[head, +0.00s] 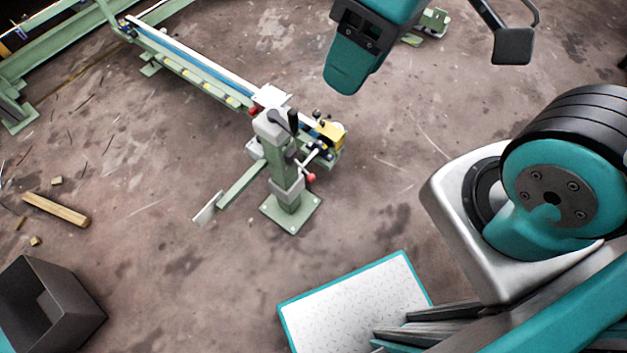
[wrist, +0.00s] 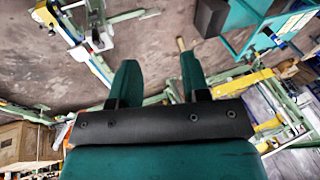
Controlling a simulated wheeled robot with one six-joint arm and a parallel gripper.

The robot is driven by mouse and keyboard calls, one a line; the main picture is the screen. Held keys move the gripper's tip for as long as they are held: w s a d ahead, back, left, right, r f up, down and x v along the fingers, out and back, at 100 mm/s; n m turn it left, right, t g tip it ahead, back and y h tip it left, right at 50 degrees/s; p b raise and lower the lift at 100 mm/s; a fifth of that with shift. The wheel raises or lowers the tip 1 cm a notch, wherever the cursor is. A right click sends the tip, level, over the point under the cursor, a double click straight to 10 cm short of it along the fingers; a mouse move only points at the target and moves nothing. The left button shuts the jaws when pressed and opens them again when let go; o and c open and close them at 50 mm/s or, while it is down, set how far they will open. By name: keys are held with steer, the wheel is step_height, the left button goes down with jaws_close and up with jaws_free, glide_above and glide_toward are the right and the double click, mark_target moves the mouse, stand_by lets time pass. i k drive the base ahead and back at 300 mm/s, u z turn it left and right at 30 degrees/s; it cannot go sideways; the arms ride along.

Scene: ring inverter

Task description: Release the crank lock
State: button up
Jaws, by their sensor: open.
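A green post stand (head: 287,170) with a square foot rises from the floor in the middle of the head view. On it are a black handle (head: 293,121) at the top and a thin lever with a red knob (head: 310,177) lower on its right side. I cannot tell which of these is the crank lock. My gripper (wrist: 157,68) shows in the wrist view with its two teal fingers apart and nothing between them. It is clear of the stand.
A long green rail (head: 190,62) with a blue strip runs from the stand to the upper left. A yellow block (head: 331,133) sits beside the post. A dark open bin (head: 50,310) and a wooden bar (head: 56,210) lie at left. Floor around the post foot is mostly clear.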

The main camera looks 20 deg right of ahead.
mark_target(311, 176)
steer(key=z, duration=1.7)
steer(key=k, duration=1.7)
steer(key=u, duration=1.45)
